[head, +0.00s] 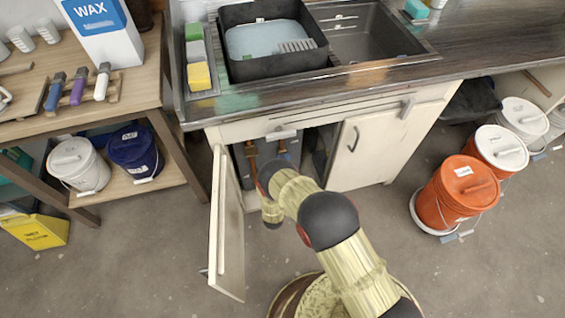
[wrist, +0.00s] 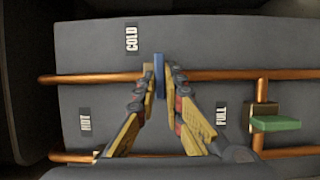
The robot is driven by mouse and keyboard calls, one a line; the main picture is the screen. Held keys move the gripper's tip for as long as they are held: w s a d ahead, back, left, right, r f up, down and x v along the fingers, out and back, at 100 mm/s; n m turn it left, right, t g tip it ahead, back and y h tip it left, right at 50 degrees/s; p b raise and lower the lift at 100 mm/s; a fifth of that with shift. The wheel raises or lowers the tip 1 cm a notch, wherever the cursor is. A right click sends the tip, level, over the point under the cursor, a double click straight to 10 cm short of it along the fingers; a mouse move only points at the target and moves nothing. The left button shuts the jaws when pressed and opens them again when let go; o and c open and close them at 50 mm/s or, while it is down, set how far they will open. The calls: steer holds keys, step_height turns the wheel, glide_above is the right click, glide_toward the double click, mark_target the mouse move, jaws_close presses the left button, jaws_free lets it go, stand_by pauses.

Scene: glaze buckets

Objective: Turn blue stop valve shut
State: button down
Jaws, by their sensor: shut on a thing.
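The blue stop valve handle (wrist: 159,76) is in the wrist view, on the upper copper pipe (wrist: 215,75), near the COLD label (wrist: 132,39). The handle shows as a narrow upright blue bar lying across the pipe's line. My gripper (wrist: 161,82) has its two fingertips closed on either side of the handle, touching it. The fingers partly cover the valve and pipe. In the head view my arm reaches into the open sink cabinet (head: 232,135), and my gripper is hidden there.
A green valve handle (wrist: 275,124) sits on a pipe at right, near the FULL label (wrist: 221,115). A HOT label (wrist: 85,122) is at left. The open cabinet door (head: 226,230) stands left of my arm. Orange buckets (head: 458,195) stand at right.

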steer(key=shift+a, duration=0.1)
steer(key=c, duration=1.9)
jaws_free()
steer(key=shift+s, duration=0.1)
steer(key=s+a, duration=0.1)
steer(key=s, duration=1)
steer(key=shift+s+a, duration=0.15)
steer(key=shift+s, duration=0.2)
steer(key=shift+f, duration=0.1)
